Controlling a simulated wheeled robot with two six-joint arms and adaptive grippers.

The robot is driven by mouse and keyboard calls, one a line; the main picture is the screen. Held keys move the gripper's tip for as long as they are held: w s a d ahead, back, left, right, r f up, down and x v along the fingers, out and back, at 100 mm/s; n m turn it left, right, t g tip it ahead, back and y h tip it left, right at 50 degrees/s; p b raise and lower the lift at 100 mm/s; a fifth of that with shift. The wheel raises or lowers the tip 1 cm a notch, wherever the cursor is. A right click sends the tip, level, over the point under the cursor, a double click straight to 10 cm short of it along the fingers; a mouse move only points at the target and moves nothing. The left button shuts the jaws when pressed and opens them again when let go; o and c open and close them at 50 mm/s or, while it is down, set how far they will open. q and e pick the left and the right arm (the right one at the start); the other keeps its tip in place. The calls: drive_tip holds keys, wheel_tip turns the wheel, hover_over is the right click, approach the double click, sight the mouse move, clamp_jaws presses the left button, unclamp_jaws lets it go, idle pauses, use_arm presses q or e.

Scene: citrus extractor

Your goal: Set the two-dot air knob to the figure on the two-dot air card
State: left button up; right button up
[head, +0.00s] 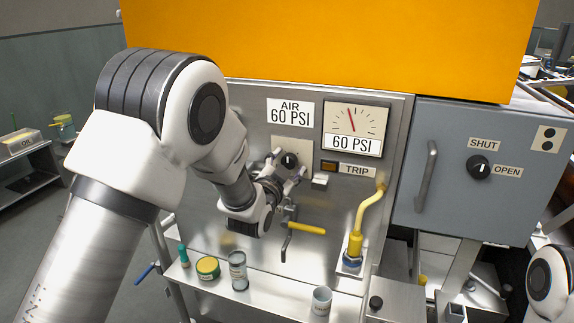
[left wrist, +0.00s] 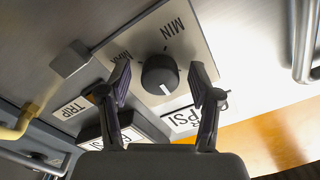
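The black air knob (head: 289,160) with a white pointer mark sits on a pale plate on the steel panel. In the left wrist view the knob (left wrist: 160,74) shows its white mark pointing down in the picture, with MIN and MAX lettering on the plate. The air card (head: 290,113) above it reads AIR 60 PSI. The gauge (head: 355,130) has a red needle and a readout of 60 PSI. My left gripper (head: 287,170) is open, its fingers on either side of the knob; in the wrist view (left wrist: 163,80) gaps show between fingers and knob. My right gripper is out of view.
A grey cabinet (head: 460,210) at right has a SHUT/OPEN knob (head: 479,167) and a two-dot plate (head: 548,139). A TRIP label (head: 357,170), yellow pipe (head: 366,215) and yellow-handled valve (head: 305,228) are near. Cans (head: 238,272) stand on the ledge below.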

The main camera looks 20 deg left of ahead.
use_arm(q)
drive_tip(key=shift+s, duration=0.1)
drive_tip(key=s, duration=1.1)
drive_tip(key=shift+s+a, duration=0.2)
drive_tip(key=shift+s, duration=0.2)
drive_tip(key=s+a+f+n+g+p, duration=0.1)
drive_tip(key=s+f+g+p, duration=0.25)
drive_tip(key=f, duration=0.35)
drive_tip(key=s+a+f+n+g+y+p, duration=0.1)
drive_tip(key=s+f+g+p, duration=0.15)
drive_tip(key=s+f, duration=0.4)
drive_tip(key=s+a+f+g+p, duration=0.2)
drive_tip(key=f+g+p, duration=0.1)
drive_tip(key=f, duration=0.5)
drive_tip(key=s+f+n+g+p, duration=0.1)
drive_tip(key=s+f+n+g, duration=0.2)
drive_tip(key=s, duration=0.8)
drive_tip(key=s+f+n+g+p, duration=0.1)
drive_tip(key=s+f+n+g, duration=0.1)
drive_tip(key=s+f+g, duration=0.4)
drive_tip(key=s, duration=0.4)
drive_tip(key=shift+s+n+h, duration=0.3)
drive_tip(key=shift+s+n, duration=0.1)
